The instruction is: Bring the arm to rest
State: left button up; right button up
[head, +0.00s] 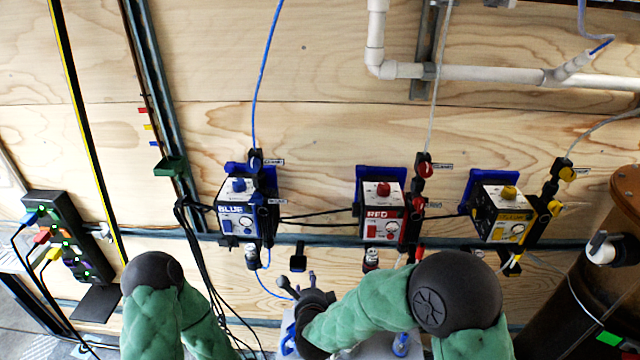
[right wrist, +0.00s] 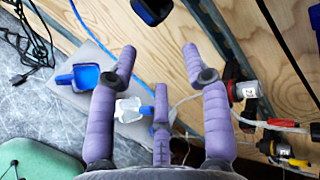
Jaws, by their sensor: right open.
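My right arm comes in from the lower right of the head view in a green padded sleeve. Its dark gripper (head: 306,292) is below the wall devices, over a pale surface. In the right wrist view the purple fingers (right wrist: 160,68) are spread apart, with nothing held between them. My left arm's green sleeve shows at the lower left of the head view; its gripper is out of the picture.
The wooden wall holds the blue box (head: 238,218), red box (head: 382,222) and yellow box (head: 500,215). A blue cup (right wrist: 85,77) and a white container (right wrist: 128,109) are near the fingers on a grey panel (right wrist: 92,52). A black power strip (head: 65,240) and cables are left.

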jog(key=s+d+f+n+g, duration=0.3)
jog(key=s+d+f+n, duration=0.2)
jog(key=f, duration=0.4)
jog(key=s+d+f+n+g, duration=0.35)
jog(key=d+f, duration=0.25)
jog(key=f, duration=0.3)
jog(key=s+d+f+n+g+y, duration=0.1)
jog(key=s+f+n, duration=0.3)
jog(key=s, duration=0.4)
jog(key=s+d+f+n+g+y, duration=0.1)
jog(key=s+d+f+n+g, duration=0.2)
jog(key=s, duration=0.6)
jog(key=shift+f+n+g, duration=0.6)
jog(key=shift+n+g, duration=0.05)
jog(key=shift+n, duration=0.1)
jog(key=shift+d, duration=0.1)
